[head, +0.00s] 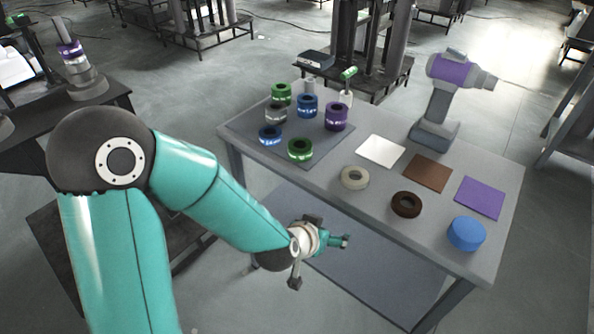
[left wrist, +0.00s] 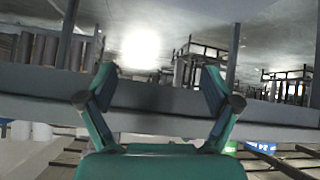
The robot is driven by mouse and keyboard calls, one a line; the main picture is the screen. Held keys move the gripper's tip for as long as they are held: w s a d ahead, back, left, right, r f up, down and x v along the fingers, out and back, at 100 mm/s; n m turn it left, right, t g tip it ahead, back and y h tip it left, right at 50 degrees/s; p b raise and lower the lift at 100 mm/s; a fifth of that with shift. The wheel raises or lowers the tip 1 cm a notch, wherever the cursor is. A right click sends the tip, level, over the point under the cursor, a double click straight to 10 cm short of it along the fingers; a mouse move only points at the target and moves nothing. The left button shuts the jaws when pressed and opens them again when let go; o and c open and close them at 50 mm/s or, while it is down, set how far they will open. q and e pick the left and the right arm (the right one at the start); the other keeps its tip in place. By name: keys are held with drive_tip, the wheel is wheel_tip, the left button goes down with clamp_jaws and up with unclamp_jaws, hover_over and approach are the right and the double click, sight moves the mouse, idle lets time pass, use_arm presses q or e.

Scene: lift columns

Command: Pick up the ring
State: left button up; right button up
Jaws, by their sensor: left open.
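A beige ring (head: 354,178) lies flat on the table near its front edge. A dark brown ring (head: 406,205) lies to its right. Both are clear of each other and nothing touches them. My left gripper (head: 341,241) is in front of the table's front edge, apart from both rings. In the left wrist view my left gripper (left wrist: 160,88) has its two fingers spread wide with nothing between them. Neither ring can be made out in that view. My right gripper is not in view.
The grey table (head: 335,210) also bears a blue cylinder (head: 467,234), white (head: 381,151), brown (head: 428,173) and purple (head: 480,198) squares, and a purple-grey drill-shaped tool (head: 448,95). A grey mat (head: 243,127) holds several coloured spools. A lower shelf (head: 370,280) lies beneath the tabletop.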

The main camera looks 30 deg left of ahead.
use_arm(q)
drive_tip(key=a+r+t+y+b, duration=0.2)
drive_tip(key=a+r+t+b, duration=0.15)
drive_tip(key=r+b, duration=0.2)
drive_tip(key=n+t+y+b, duration=0.2)
drive_tip(key=y+b, duration=0.1)
approach(297, 151)
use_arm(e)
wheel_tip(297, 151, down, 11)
use_arm(q)
drive_tip(key=p+x, duration=0.6)
drive_tip(key=p, duration=0.1)
drive_tip(key=shift+w+d+f, duration=0.1)
drive_tip(key=shift+w+f, duration=0.05)
drive_tip(key=shift+w, duration=0.15)
drive_tip(key=shift+p+x, duration=0.45)
drive_tip(key=shift+x, duration=2.65)
drive_tip(key=shift+t, duration=0.25)
drive_tip(key=c, duration=1.4)
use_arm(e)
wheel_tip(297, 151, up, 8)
